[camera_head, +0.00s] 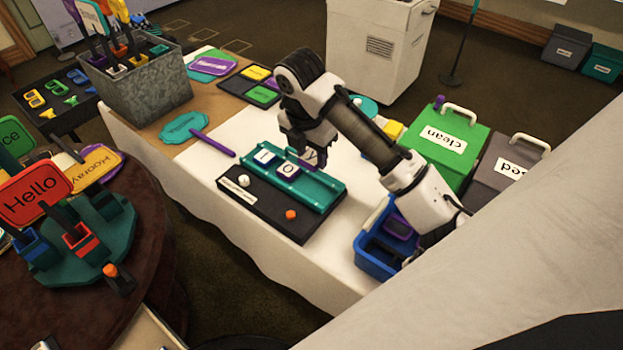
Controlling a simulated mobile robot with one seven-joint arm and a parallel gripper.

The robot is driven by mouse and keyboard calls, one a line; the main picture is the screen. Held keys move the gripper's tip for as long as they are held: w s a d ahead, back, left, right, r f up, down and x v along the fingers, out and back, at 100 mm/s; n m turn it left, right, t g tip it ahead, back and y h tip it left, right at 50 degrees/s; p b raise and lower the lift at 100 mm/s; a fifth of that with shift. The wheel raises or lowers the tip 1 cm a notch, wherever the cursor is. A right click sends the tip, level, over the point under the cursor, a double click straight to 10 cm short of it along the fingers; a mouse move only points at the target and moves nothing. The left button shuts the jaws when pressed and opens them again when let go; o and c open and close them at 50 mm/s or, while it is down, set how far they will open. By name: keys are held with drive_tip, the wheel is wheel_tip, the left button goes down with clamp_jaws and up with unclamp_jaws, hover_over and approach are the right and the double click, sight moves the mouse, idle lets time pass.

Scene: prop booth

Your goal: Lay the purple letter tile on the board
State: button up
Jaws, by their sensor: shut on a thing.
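The board is a dark base (266,212) with a teal rack (318,194) along its far side, in the middle of the table. Two white-faced letter tiles lie in the rack: one with an "I" (265,157) and one with an "O" (287,170). My gripper (308,153) is shut on the purple letter tile (314,158), right of the "O" tile at the rack's far side. The tile's pale face and a purple edge show. My fingers partly hide it, and I cannot tell whether it touches the rack.
A white knob (244,181) and an orange knob (291,214) stand on the base. A blue bin (367,262) with a purple-edged item is right of the board, below my arm. A green "clean" bin (455,148) stands behind. A purple stick (212,142) lies left.

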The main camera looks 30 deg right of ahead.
sight(308, 161)
wheel_tip(308, 161, down, 9)
drive_tip(key=shift+f+p, duration=0.1)
drive_tip(key=shift+p, duration=0.4)
drive_tip(key=shift+f, duration=0.1)
drive_tip(key=o, duration=0.9)
drive_tip(key=shift+o, duration=0.2)
drive_tip(key=r, duration=0.4)
drive_tip(key=a+r+b, duration=0.1)
drive_tip(key=r, duration=0.7)
drive_tip(key=shift+s+a+r, duration=0.1)
drive_tip(key=shift+s+a, duration=0.15)
drive_tip(key=shift+a, duration=0.1)
